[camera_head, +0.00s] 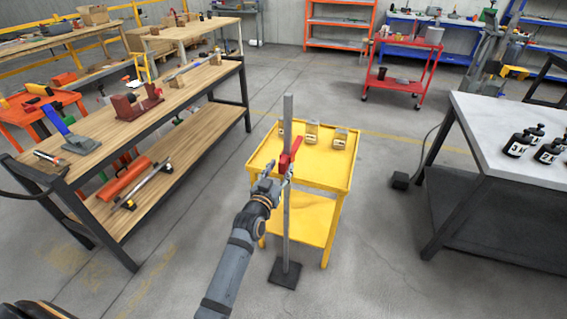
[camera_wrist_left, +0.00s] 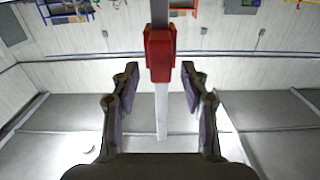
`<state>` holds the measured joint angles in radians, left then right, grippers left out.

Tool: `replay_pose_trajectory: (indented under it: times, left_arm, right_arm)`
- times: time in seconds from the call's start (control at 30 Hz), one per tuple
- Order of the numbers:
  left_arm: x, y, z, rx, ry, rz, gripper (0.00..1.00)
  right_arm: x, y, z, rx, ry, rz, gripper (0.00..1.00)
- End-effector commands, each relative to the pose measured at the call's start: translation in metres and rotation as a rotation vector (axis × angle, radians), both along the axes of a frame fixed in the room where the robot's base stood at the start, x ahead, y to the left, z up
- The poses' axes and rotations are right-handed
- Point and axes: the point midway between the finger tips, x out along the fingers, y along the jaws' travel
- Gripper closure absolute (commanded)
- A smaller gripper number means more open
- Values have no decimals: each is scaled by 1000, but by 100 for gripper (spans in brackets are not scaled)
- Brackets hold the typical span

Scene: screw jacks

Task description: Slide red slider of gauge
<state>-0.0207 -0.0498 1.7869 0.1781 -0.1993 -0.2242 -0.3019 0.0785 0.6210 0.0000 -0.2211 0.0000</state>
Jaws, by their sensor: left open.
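The gauge is a tall grey upright post (camera_head: 287,222) on a dark square base plate (camera_head: 285,273) on the floor. Its red slider (camera_head: 290,156) sits on the upper part of the post, above the height of the yellow cart's top. In the left wrist view the red slider (camera_wrist_left: 160,52) shows at upper centre, with the post running above and below it. My left gripper (camera_head: 280,178) is just beside and below the slider. In the wrist view its two fingers (camera_wrist_left: 160,85) are spread to either side of the post, with a gap on each side.
A yellow cart (camera_head: 258,166) stands right behind the post, with several small items on top. A wooden-topped workbench (camera_head: 180,100) is at left, and a grey table (camera_head: 500,120) with black bottles is at right.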

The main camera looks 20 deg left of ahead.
Motion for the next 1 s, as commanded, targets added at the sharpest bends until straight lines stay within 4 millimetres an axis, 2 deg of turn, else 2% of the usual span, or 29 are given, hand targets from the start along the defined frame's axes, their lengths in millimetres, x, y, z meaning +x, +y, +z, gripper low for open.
replay_pose_trajectory:
  times: [0.1,0.2,0.5,0.83,1.0]
  left_arm:
    - [19,-1,1,0,0,0,55]
    - [27,-1,0,0,0,0,55]
    - [30,-1,-1,0,1,0,55]
    - [30,-1,-1,0,1,0,98]
    - [30,-1,-1,0,1,0,100]
  right_arm:
    - [-9,-3,1,-4,14,1,60]
    - [-7,-3,1,-3,12,1,60]
    - [2,-3,2,-3,-4,1,60]
    - [3,-2,2,-3,-4,1,60]
    - [2,-2,2,-2,-4,1,60]
